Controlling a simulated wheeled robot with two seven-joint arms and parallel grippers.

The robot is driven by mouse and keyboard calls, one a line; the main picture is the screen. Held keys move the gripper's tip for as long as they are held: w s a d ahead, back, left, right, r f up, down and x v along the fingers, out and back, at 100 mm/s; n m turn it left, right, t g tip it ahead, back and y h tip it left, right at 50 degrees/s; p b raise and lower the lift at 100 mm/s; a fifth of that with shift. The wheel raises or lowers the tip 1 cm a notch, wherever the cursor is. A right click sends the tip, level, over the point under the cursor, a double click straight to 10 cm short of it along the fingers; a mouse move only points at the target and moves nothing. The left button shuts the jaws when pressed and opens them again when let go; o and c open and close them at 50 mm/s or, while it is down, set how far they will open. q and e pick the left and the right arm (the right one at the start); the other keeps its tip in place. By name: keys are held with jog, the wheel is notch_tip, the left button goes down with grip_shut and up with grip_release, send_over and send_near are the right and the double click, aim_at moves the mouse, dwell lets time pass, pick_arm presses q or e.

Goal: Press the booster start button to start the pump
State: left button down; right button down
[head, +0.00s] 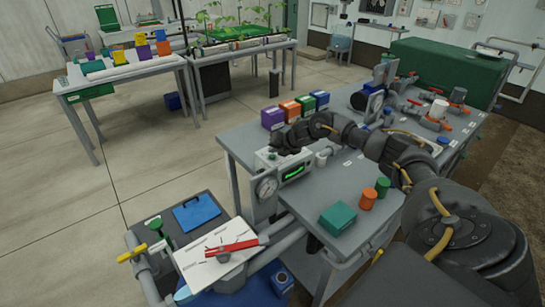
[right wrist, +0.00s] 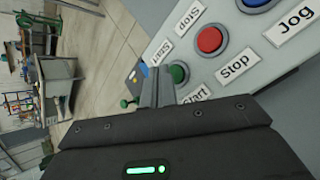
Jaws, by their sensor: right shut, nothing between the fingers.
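The control panel (right wrist: 285,55) fills the upper right of the right wrist view. It carries a green button (right wrist: 179,73), a red button (right wrist: 210,39) and part of a blue button. Labels reading Start, Stop and Jog sit around them; the word booster is not readable. My right gripper (right wrist: 157,72) is shut and empty. Its fingertips are right beside the green button and partly overlap it in the picture; I cannot tell whether they touch. My left gripper is not in view.
Purple, orange, green and blue boxes stand behind my right arm. A teal box (head: 338,218) and orange and green cylinders are on the bench (head: 325,195). A white board with a red handle (head: 236,248) is front left.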

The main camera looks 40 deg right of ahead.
aim_at(274, 157)
jog(key=shift+f, duration=0.1)
dwell(0.7)
jog(key=shift+f+b, duration=0.3)
jog(key=shift+f, duration=0.05)
jog(key=shift+f+b, duration=0.35)
jog(key=shift+f, duration=0.05)
dwell(0.6)
dwell(0.4)
jog(key=shift+r+p, duration=0.65)
jog(key=shift+r, duration=0.15)
jog(key=shift+r, duration=0.1)
jog(key=shift+r+p, duration=1.95)
jog(key=shift+r, duration=0.45)
